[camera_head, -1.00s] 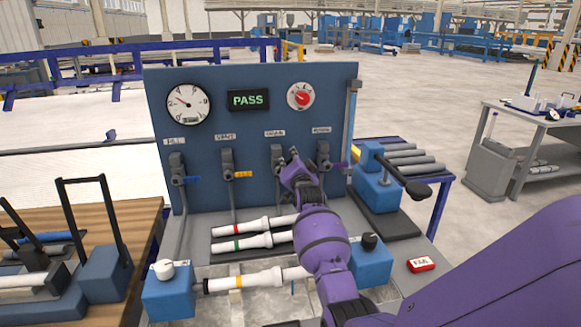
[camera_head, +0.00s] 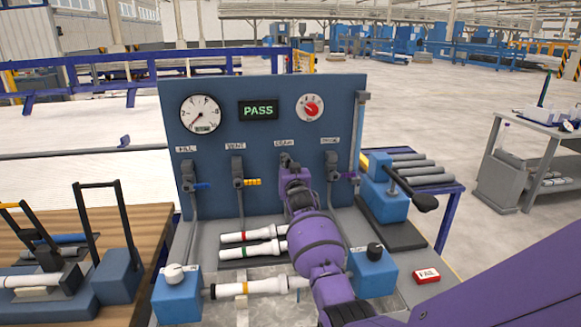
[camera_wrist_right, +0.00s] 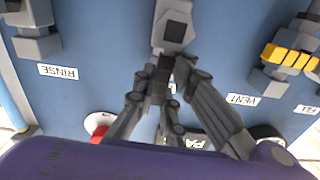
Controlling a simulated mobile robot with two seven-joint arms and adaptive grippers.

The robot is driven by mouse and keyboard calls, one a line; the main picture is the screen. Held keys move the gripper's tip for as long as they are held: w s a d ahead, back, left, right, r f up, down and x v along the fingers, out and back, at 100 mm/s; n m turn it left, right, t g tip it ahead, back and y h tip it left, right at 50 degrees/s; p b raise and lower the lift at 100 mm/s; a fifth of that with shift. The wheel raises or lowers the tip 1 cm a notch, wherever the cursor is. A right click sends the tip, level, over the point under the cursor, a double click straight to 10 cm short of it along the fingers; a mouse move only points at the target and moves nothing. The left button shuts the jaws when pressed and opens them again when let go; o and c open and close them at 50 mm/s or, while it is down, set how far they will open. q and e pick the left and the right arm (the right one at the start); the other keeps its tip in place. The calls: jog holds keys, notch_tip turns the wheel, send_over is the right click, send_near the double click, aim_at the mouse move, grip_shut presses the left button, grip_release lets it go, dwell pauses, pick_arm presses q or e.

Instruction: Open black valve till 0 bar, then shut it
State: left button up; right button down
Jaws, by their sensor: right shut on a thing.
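The black valve is the third on the blue panel. Its grey body (camera_head: 286,160) sits under a label that seems to read DRAIN. It also shows at the top of the right wrist view (camera_wrist_right: 172,30). My right gripper (camera_head: 291,172) is at this valve, its fingers shut on the black handle (camera_wrist_right: 158,84), which they mostly hide. The round white pressure gauge (camera_head: 201,113) has its needle pointing to the lower left, near the scale's low end. The display (camera_head: 258,110) reads PASS in green. My left gripper is not in view.
Valves with blue (camera_head: 203,186), yellow (camera_head: 252,182) and purple (camera_head: 349,176) handles flank the black one. White pipes (camera_head: 252,235) lie below the panel. A blue clamp block (camera_head: 372,272) stands beside my right forearm. A red FAIL button (camera_head: 426,276) is at right.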

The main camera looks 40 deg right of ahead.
jog(key=shift+a+f+n, duration=0.1)
jog(key=shift+n, duration=0.3)
jog(key=c, duration=1.8)
grip_release()
jog(key=v, duration=1.2)
jog(key=shift+w, duration=0.1)
